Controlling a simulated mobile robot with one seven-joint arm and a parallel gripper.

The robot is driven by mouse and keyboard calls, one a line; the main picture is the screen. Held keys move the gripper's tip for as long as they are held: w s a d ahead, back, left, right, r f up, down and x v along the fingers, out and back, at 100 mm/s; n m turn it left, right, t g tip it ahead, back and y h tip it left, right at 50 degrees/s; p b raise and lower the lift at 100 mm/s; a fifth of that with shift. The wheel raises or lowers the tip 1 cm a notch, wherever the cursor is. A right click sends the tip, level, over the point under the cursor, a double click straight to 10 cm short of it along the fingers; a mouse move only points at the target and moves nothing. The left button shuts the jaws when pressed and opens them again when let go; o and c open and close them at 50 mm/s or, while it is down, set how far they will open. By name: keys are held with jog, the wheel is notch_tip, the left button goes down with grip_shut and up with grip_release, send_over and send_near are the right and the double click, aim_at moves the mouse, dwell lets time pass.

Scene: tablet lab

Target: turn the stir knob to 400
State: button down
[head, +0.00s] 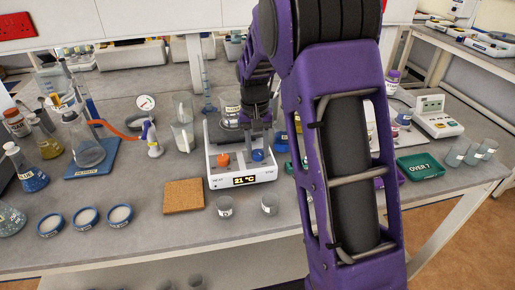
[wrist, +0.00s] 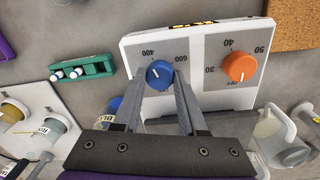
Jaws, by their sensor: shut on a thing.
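The stir knob is the blue knob (wrist: 159,74) on the front of the white hotplate stirrer (wrist: 135,42). Its dial shows 400 at its upper left and 600 at its upper right in the wrist view. A small pale mark on the knob seems to point up and left, roughly toward 400, but it is too small to read exactly. My gripper (wrist: 160,80) is shut on the knob, with one finger at each side. In the head view, the blue knob (head: 258,155) is at the right of the stirrer's front, below my gripper (head: 257,143).
An orange knob (wrist: 240,67) sits beside the blue one. The stirrer's display (head: 253,180) reads 21 °C. A green rack (wrist: 82,69) is nearby.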

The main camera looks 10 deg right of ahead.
aim_at(255, 152)
jog(key=shift+c, duration=2.3)
grip_release()
jog(key=shift+r, duration=0.1)
notch_tip(255, 152, up, 17)
jog(key=shift+a+r, duration=0.15)
jog(key=shift+a, duration=0.15)
